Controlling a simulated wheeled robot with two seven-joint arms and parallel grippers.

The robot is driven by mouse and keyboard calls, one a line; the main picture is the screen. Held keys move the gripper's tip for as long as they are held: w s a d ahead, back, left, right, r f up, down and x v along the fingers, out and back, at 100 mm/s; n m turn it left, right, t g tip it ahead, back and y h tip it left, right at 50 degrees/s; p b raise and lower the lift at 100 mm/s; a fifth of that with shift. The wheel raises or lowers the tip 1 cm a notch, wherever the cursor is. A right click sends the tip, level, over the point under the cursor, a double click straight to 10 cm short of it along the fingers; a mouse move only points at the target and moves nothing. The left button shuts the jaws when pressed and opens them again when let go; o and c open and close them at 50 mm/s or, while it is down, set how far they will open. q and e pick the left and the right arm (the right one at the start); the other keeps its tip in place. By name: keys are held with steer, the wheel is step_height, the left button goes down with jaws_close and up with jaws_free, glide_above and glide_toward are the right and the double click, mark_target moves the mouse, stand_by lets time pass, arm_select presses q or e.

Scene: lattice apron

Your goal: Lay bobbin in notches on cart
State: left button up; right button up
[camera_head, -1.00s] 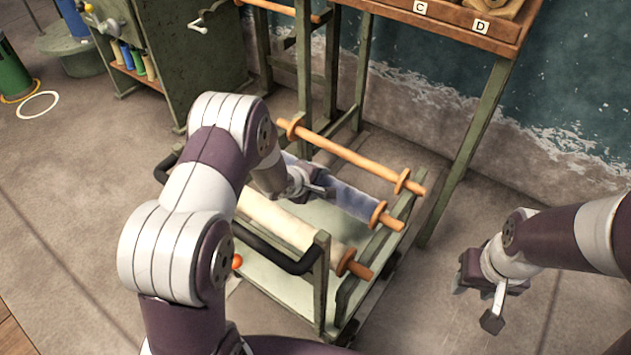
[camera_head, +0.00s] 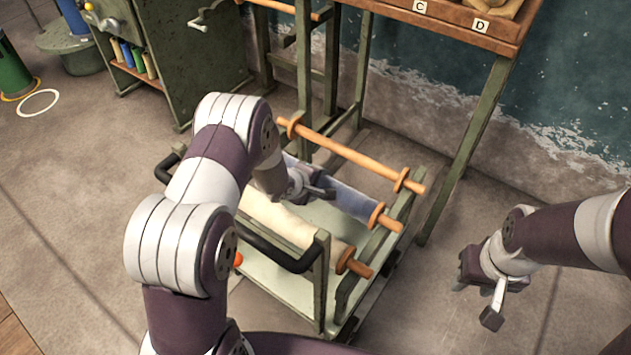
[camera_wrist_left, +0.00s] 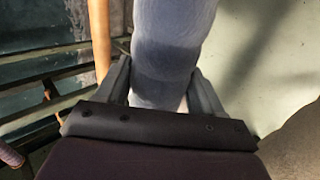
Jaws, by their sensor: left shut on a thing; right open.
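The bobbin wound with blue-grey cloth (camera_head: 350,200) lies across the cart (camera_head: 320,280), its wooden right end close to the cart's right-hand rail. It also fills the middle of the left wrist view (camera_wrist_left: 170,50). My left gripper (camera_head: 318,190) is shut around this roll, with a finger on each side of it in the left wrist view (camera_wrist_left: 162,88). I cannot tell whether the bobbin's ends sit in the notches; its far left end is hidden by my arm. My right gripper (camera_head: 488,300) is open and empty, right of the cart above the floor.
A bare wooden bobbin (camera_head: 345,152) lies behind the blue one, and a cream-wound bobbin (camera_head: 285,222) lies in front. A dark handle (camera_head: 275,250) crosses the cart's near side. A green-legged rack (camera_head: 470,145) stands behind. Floor at the right is clear.

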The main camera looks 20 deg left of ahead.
arm_select(q)
steer(key=o, duration=1.4)
steer(key=shift+o, duration=0.5)
steer(key=shift+f, duration=0.1)
steer(key=p+v, duration=0.5)
steer(key=v, duration=0.7)
steer(key=shift+s+r, duration=0.25)
steer(key=shift+r, duration=0.05)
steer(key=shift+a, duration=0.1)
